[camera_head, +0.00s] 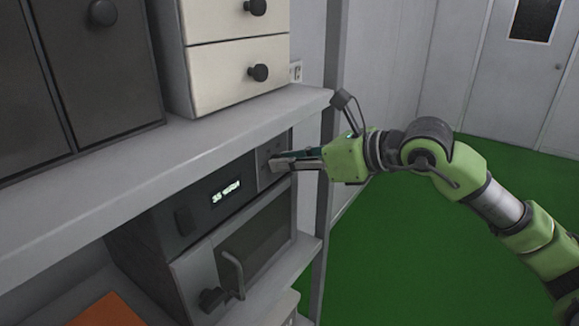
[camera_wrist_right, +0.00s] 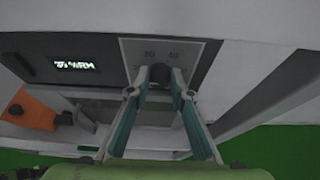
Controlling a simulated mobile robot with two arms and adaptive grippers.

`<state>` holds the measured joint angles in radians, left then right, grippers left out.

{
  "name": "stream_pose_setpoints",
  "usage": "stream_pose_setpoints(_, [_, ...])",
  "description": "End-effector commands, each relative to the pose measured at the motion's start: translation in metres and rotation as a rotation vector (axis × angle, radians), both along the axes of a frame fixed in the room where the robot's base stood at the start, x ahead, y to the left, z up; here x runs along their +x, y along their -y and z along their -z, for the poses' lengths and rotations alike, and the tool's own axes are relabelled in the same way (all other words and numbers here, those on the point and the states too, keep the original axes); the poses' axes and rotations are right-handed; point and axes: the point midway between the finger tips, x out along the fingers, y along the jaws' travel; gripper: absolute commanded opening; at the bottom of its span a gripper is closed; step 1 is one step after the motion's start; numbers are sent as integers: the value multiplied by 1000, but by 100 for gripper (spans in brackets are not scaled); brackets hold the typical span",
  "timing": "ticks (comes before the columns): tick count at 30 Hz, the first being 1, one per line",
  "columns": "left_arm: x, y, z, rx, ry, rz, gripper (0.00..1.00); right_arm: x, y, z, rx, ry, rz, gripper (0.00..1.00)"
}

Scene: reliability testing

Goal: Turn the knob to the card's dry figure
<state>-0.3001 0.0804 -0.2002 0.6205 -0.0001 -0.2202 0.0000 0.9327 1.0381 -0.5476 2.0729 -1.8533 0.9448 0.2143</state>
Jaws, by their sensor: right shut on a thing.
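The knob (camera_wrist_right: 160,75) is a small dark knob on a grey dial panel with faint printed numbers (camera_wrist_right: 160,54). In the head view the panel (camera_head: 270,150) is at the right end of a dark oven-like unit (camera_head: 245,250), and the gripper hides most of the knob. My right gripper (camera_head: 280,163) reaches in from the right. In the wrist view its two fingers (camera_wrist_right: 158,82) are shut on the knob. A lit display (camera_head: 226,193) on the unit reads about 35 and some unclear characters. No card can be made out. My left gripper is not in view.
A grey shelf (camera_head: 150,165) runs just above the unit, close over my right gripper. A cream drawer cabinet (camera_head: 235,55) and dark cabinets (camera_head: 95,65) stand on it. An orange item (camera_head: 108,312) lies lower left. A grey post (camera_head: 330,200) stands beside the unit. Green floor (camera_head: 420,260) is open at right.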

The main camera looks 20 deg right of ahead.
Motion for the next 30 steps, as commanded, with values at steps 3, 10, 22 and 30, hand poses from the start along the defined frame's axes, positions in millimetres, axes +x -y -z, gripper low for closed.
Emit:
stream_pose_setpoints(3, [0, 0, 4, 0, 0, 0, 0, -1, -1, 4, -22, 7, -1, 0])
stream_pose_setpoints(10, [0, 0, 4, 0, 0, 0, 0, -1, -1, 3, -33, 14, -2, 0])
stream_pose_setpoints(22, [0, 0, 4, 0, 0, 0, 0, -1, -1, 3, -32, 14, -2, 37])
stream_pose_setpoints(30, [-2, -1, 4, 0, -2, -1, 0, -1, 0, 1, -29, 18, -1, 37])
